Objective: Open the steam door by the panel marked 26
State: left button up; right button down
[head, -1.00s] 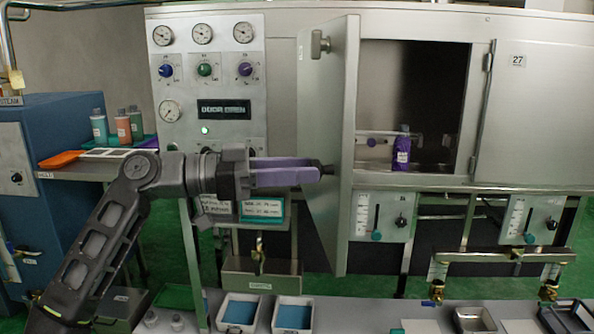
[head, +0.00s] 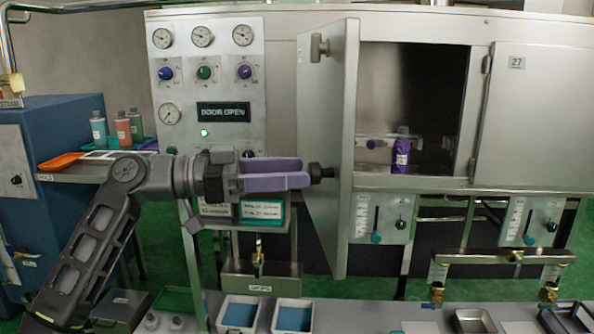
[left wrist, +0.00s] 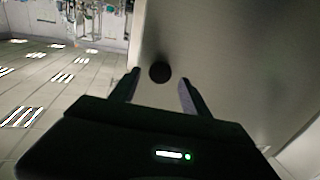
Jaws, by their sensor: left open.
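My left gripper (head: 306,172) has purple fingers, open, with tips just short of the knob in the head view. In the left wrist view the knob (left wrist: 160,71) shows between and beyond the two spread fingers (left wrist: 157,88), against the grey door (left wrist: 225,60). The display (head: 223,112) reads DOOR OPEN above a lit green lamp (head: 204,132). No 26 mark is readable. My right gripper is not in view.
A purple bottle (head: 401,155) stands in the open chamber. A shut door marked 27 (head: 530,120) is at the right. Gauges and knobs fill the panel (head: 255,90) behind my arm. White bins (head: 292,318) with blue contents stand below.

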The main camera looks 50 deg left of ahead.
pick_arm(q)
jog(key=v, duration=0.6)
jog(key=shift+s, duration=0.1)
dwell(0.5)
